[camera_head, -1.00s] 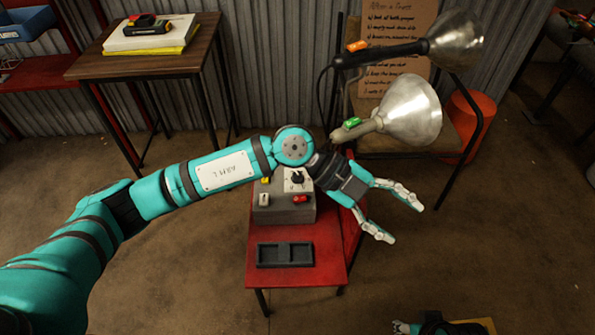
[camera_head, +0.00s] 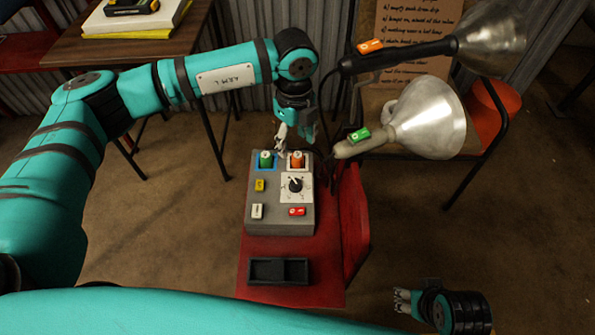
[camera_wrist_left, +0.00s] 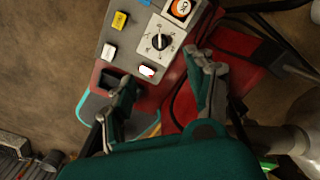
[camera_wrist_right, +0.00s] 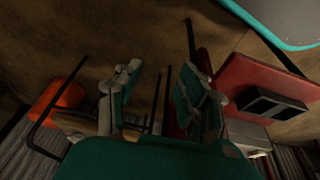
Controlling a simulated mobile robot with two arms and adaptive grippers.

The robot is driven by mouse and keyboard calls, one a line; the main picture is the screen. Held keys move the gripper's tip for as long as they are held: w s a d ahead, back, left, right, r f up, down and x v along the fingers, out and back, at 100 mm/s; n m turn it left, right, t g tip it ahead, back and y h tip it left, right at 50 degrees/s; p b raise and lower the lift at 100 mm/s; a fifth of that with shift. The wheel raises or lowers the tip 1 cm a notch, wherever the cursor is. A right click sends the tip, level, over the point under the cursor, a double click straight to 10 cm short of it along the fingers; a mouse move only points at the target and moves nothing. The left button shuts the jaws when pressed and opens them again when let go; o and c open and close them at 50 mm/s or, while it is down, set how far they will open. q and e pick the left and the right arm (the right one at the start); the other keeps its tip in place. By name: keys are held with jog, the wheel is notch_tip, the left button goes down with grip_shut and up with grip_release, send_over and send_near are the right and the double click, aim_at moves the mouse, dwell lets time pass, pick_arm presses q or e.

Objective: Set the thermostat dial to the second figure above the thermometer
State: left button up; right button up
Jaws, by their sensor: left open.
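The dial (camera_head: 295,185) is a black knob on a white square plate with small marks, on a grey control box (camera_head: 278,222). In the left wrist view the knob (camera_wrist_left: 160,42) sits near the top; its marks are too small to read. I cannot pick out a thermometer. My left gripper (camera_head: 294,138) is open and empty above the box's far edge, apart from the knob. Its spread fingers (camera_wrist_left: 165,88) also show in the left wrist view. My right gripper (camera_head: 403,301) is low at the front right; its fingers (camera_wrist_right: 158,85) stand apart with nothing between them.
Two metal lamps (camera_head: 430,118) stand close at the right. A wooden table (camera_head: 120,45) is behind.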

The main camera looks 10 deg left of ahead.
pick_arm(q)
jog(key=b, duration=0.1)
send_over(296, 182)
notch_tip(296, 182, down, 6)
notch_tip(296, 182, down, 9)
jog(key=shift+f+b, duration=0.1)
jog(key=shift+b, duration=0.85)
jog(key=shift+a+f, duration=0.1)
jog(key=shift+f, duration=0.45)
pick_arm(e)
jog(key=shift+r+t, duration=0.4)
jog(key=shift+r, duration=0.3)
pick_arm(q)
jog(key=shift+c, duration=0.4)
grip_shut()
pick_arm(e)
jog(key=shift+a, duration=0.1)
